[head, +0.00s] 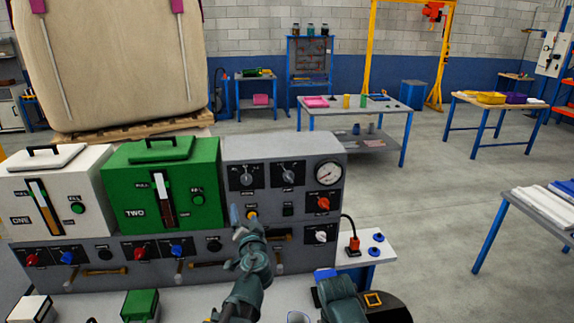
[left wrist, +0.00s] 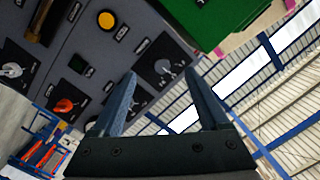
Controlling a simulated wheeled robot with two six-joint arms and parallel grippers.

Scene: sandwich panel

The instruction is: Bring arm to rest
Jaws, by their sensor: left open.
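My left gripper (head: 238,216) is in front of the grey control panel (head: 230,174), near its yellow button (head: 252,215). In the left wrist view the two blue-grey fingers (left wrist: 162,82) are spread apart with nothing between them. The yellow button (left wrist: 106,19) shows there to the upper left of the fingers. Whether the fingertips touch the panel I cannot tell. My right gripper does not show.
A white box marked ONE (head: 45,190) and a green box marked TWO (head: 168,183) stand left of the dials. Open floor (head: 430,215) lies to the right.

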